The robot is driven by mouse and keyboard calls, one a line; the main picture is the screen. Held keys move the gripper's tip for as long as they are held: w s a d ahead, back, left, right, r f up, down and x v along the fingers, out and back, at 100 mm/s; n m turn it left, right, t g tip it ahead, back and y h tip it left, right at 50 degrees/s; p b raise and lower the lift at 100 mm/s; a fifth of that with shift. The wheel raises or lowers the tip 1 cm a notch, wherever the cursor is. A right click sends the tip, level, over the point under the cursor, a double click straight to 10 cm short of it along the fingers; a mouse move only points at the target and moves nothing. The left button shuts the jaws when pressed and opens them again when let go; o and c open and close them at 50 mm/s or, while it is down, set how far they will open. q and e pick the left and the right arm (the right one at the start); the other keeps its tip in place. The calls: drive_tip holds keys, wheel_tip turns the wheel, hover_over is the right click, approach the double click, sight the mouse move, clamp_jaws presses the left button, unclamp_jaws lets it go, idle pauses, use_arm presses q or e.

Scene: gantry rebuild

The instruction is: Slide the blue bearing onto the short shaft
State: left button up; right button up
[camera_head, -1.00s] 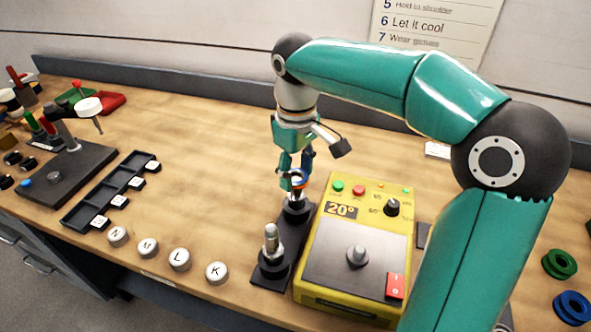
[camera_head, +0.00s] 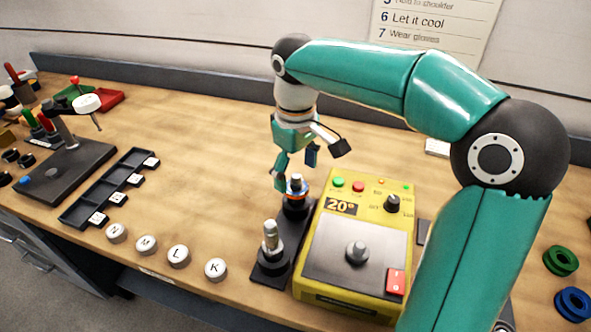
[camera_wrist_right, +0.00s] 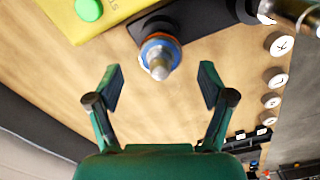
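The blue bearing (camera_head: 296,198), with an orange ring, sits around the rear shaft (camera_head: 295,184) of the dark two-shaft base (camera_head: 280,255); the shaft's silver tip sticks out above it. In the right wrist view, the bearing (camera_wrist_right: 147,50) encircles that shaft, seen from above. A bare silver shaft (camera_head: 271,238) stands at the front end of the same base. My right gripper (camera_head: 295,168) is open and empty just above and behind the bearing. In the right wrist view its fingers (camera_wrist_right: 160,80) are spread wide, apart from the bearing. My left gripper is not in view.
A yellow heater box (camera_head: 355,255) stands close to the right of the base. Several white lettered buttons (camera_head: 179,256) lie to the left, with a black slotted tray (camera_head: 115,190) behind them. Green and blue rings (camera_head: 573,305) lie at the far right. The bench behind the gripper is clear.

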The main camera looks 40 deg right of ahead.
wheel_tip(320, 180, up, 12)
idle(0.8)
idle(0.6)
